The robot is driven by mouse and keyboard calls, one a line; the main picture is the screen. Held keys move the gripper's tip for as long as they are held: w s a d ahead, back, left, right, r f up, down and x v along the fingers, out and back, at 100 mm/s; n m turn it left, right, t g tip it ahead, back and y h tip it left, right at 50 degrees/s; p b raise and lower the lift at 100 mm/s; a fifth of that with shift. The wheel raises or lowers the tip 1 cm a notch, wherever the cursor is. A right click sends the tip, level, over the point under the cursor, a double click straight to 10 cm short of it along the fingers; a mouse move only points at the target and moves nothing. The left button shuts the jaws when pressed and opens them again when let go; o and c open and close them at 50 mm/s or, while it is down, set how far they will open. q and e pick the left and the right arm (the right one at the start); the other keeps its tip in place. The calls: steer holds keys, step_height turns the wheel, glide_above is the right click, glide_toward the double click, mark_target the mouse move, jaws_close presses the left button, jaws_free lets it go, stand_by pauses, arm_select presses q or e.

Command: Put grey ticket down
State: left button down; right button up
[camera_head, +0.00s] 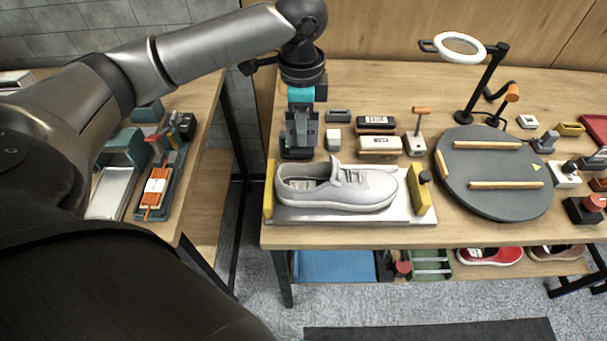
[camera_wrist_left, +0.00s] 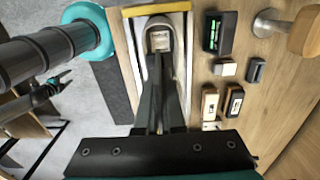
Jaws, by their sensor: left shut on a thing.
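My left gripper (camera_head: 301,132) points down behind the heel end of the grey sneaker, and its dark fingers (camera_wrist_left: 160,78) are close together in the left wrist view. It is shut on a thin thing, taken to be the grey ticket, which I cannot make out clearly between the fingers. The pale grey sneaker (camera_head: 350,190) rests on a white tray (camera_head: 330,215) with yellow end blocks. The sneaker's heel opening shows beyond the fingertips in the left wrist view (camera_wrist_left: 160,38). My right gripper is in neither view.
Two brushes (camera_head: 379,144), a small white block (camera_head: 333,139) and an orange-handled tool (camera_head: 420,122) stand behind the tray. A dark round turntable (camera_head: 497,202) with wooden bars and a ring lamp (camera_head: 459,46) are to the right. A side table (camera_head: 205,125) holds an orange-wound holder (camera_head: 157,188).

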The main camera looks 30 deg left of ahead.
arm_select(q)
step_height(320, 180, down, 10)
steer(key=shift+f+b, duration=0.2)
steer(key=shift+b, duration=0.55)
step_height(320, 180, down, 4)
steer(key=shift+r+b, duration=0.15)
steer(key=shift+b, duration=0.25)
steer(key=c, duration=1.3)
jaws_free()
